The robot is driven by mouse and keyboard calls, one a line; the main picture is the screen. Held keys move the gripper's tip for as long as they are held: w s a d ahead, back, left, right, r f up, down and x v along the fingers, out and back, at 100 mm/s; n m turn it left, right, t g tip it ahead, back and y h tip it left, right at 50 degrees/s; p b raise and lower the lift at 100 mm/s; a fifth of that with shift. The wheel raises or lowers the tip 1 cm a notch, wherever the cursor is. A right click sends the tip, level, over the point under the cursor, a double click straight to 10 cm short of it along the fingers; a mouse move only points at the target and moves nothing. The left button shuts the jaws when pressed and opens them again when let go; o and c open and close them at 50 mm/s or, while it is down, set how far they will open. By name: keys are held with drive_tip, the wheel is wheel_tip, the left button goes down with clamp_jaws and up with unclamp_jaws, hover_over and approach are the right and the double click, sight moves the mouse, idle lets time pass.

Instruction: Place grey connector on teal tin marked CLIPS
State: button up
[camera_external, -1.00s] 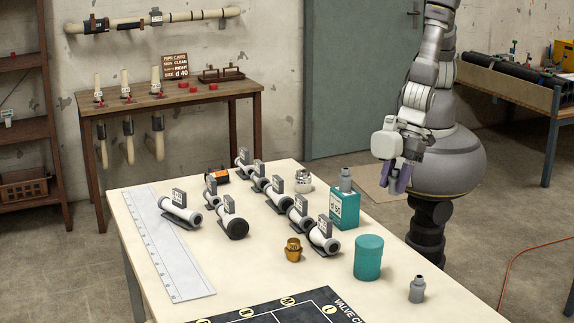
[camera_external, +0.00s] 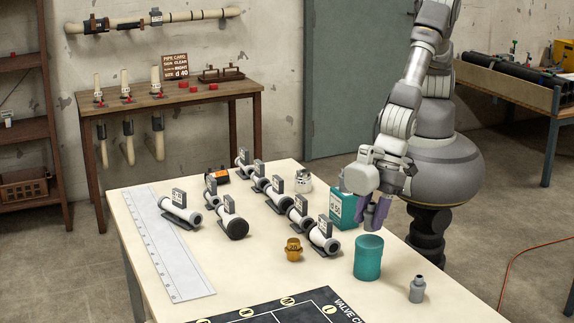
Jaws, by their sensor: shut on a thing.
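My gripper (camera_external: 376,222) has purple fingers pointing down, just above and slightly right of the round teal tin (camera_external: 368,260). One grey connector (camera_external: 416,290) stands upright on the table, right of the tin and apart from my gripper.
The teal box stands close behind the tin, left of my fingers. A brass fitting (camera_external: 293,250) and several white pipe pieces with black ends lie to the left. A ruler (camera_external: 170,243) lies along the left edge, and a dark mat (camera_external: 275,310) at the front.

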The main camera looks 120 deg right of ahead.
drive_tip(key=shift+f+b, duration=0.35)
drive_tip(key=shift+f, duration=1.1)
drive_tip(key=shift+f, duration=0.2)
drive_tip(key=o, duration=1.2)
drive_tip(key=shift+c, duration=0.2)
drive_tip(key=shift+r, duration=0.1)
